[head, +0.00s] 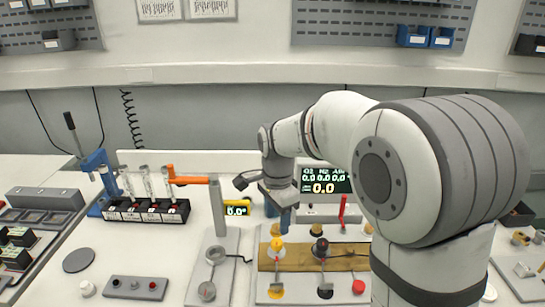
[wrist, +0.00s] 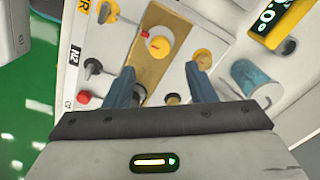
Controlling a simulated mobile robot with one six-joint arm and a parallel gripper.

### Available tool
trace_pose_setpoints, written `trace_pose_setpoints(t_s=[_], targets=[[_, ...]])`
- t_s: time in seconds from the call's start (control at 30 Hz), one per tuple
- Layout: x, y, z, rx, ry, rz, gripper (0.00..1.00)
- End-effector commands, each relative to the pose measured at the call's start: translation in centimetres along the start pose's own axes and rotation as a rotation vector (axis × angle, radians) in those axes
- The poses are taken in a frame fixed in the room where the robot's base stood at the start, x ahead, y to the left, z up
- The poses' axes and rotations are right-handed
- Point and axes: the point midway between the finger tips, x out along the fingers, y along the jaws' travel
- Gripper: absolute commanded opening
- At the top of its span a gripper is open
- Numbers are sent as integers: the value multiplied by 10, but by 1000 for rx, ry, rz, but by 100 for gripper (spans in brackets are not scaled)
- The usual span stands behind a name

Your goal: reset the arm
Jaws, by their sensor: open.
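My gripper (head: 285,216) hangs at the end of my arm, above the back of the panel with the wooden strip (head: 325,258). Its blue fingers point down in the head view. In the wrist view my gripper (wrist: 168,85) has its two blue fingers spread apart, with nothing held between them. Beyond the fingers the wrist view shows the panel with a yellow-and-red knob (wrist: 160,43), a red knob (wrist: 83,97) and a yellow knob (wrist: 203,56). My arm covers part of the bench and the panel's right side in the head view.
An orange lever (head: 190,180) on a grey post stands left of my gripper. A display (head: 325,181) stands close behind it. A rack of tubes (head: 147,210) and a blue press (head: 95,165) are further left. A blue cylinder (wrist: 250,77) lies right of the fingers in the wrist view.

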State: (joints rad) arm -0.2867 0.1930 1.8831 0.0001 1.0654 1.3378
Motion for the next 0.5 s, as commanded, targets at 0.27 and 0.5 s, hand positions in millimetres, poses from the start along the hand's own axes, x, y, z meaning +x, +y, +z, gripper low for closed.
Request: trace_pose_setpoints(t_s=[0.27,0.5], targets=[[-24,69,-18,-277,31,-62,50],[-29,166,-24,-696,118,-116,50]])
